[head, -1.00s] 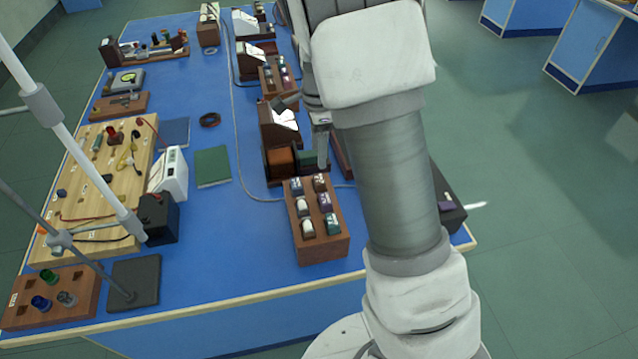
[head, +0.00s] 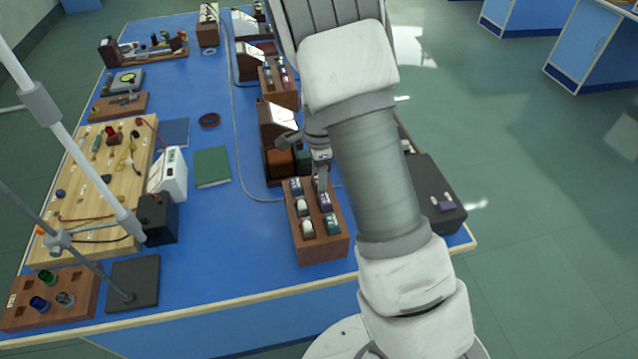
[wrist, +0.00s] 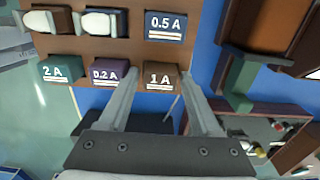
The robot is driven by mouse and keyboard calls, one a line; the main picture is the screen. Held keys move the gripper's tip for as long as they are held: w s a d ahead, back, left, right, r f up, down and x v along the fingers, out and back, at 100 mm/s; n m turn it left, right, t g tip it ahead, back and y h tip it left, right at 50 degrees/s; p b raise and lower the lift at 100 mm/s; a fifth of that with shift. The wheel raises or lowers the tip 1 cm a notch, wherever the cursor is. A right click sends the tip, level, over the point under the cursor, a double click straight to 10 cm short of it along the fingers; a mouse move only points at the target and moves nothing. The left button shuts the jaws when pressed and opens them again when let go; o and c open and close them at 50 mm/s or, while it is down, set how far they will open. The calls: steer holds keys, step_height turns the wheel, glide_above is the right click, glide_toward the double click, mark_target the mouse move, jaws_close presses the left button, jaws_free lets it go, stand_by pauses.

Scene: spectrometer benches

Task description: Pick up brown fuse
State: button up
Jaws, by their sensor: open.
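The brown fuse (wrist: 161,78), marked 1 A, sits upright in a wooden fuse rack (wrist: 122,48). My gripper (wrist: 160,79) is open in the wrist view, with one finger on each side of the brown fuse. I cannot tell whether either finger touches it. In the head view my gripper (head: 320,183) is over the far right corner of the rack (head: 322,250) and hides the brown fuse.
Beside the brown fuse are a purple 0.2 A fuse (wrist: 106,73), a green 2 A fuse (wrist: 62,71) and a dark blue 0.5 A fuse (wrist: 165,26). Two white-topped fuses share the rack. A dark box (head: 433,200) stands right of it; blue bench is clear to the left.

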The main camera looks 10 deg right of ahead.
jaws_close()
steer(key=shift+r, duration=0.1)
step_height(320, 180, up, 4)
steer(key=shift+w+r, duration=0.1)
steer(key=shift+r, duration=0.05)
steer(key=s+d+r+p, duration=0.2)
steer(key=s+d+r, duration=0.1)
steer(key=d+r, duration=0.6)
steer(key=shift+s+d+r+p, duration=0.25)
steer(key=shift+d+p, duration=0.1)
steer(key=shift+d, duration=0.7)
